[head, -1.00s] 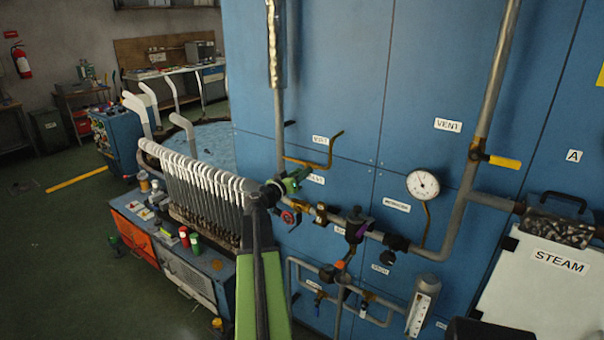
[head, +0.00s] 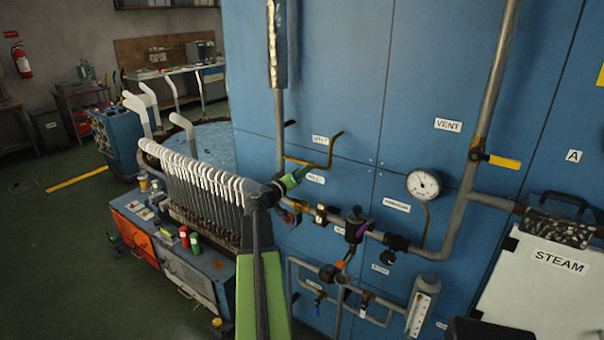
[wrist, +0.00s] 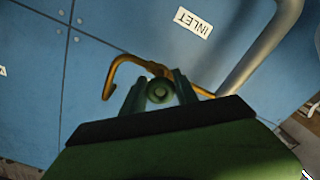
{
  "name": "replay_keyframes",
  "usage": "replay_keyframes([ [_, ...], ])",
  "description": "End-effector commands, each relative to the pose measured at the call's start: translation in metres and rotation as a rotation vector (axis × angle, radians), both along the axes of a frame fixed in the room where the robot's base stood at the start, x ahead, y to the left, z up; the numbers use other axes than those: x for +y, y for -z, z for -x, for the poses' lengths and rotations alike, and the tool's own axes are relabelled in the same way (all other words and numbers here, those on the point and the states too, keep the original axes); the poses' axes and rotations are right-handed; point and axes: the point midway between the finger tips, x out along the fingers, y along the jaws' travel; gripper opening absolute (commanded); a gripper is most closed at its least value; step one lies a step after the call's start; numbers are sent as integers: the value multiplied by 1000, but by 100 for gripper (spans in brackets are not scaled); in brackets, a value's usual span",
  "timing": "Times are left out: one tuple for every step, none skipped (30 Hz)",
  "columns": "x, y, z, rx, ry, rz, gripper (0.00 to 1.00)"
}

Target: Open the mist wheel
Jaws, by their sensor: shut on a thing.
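My gripper (head: 301,175) is at the blue panel, close to a bent brass pipe (head: 333,150). In the wrist view its two green fingers (wrist: 159,90) are shut on a small round green part, which I take to be the mist wheel (wrist: 158,93). The fingers hide most of its rim, and I cannot tell how far it is turned. The brass pipe (wrist: 122,72) passes behind the fingers. An INLET label (wrist: 194,21) shows upside down above them.
A red wheel (head: 286,216) and brass fittings sit just below my gripper. Grey pipes and a pressure gauge (head: 423,184) are to the right. A row of white-topped upright forms (head: 205,185) stands close on the left. Green floor lies open at far left.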

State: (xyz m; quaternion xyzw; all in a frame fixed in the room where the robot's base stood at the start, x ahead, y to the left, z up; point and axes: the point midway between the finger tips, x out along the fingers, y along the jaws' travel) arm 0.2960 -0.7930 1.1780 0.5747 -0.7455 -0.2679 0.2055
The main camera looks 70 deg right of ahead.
Motion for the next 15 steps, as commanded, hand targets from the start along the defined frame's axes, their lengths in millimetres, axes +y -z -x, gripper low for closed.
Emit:
replay_keyframes([
  [1,0,1,0,3,-1,0],
  [1,0,1,0,3,-1,0],
  [1,0,1,0,3,-1,0],
  [1,0,1,0,3,0,37],
  [1,0,1,0,3,0,41],
  [1,0,1,0,3,0,46],
  [1,0,1,0,3,0,50],
  [0,0,1,0,3,0,54],
  [0,0,1,0,2,0,57],
  [0,0,1,0,2,0,57],
  [0,0,1,0,1,0,57],
  [0,0,1,0,1,0,57],
  [0,0,1,0,1,0,57],
  [0,0,1,0,1,0,57],
  [0,0,1,0,1,0,57],
])
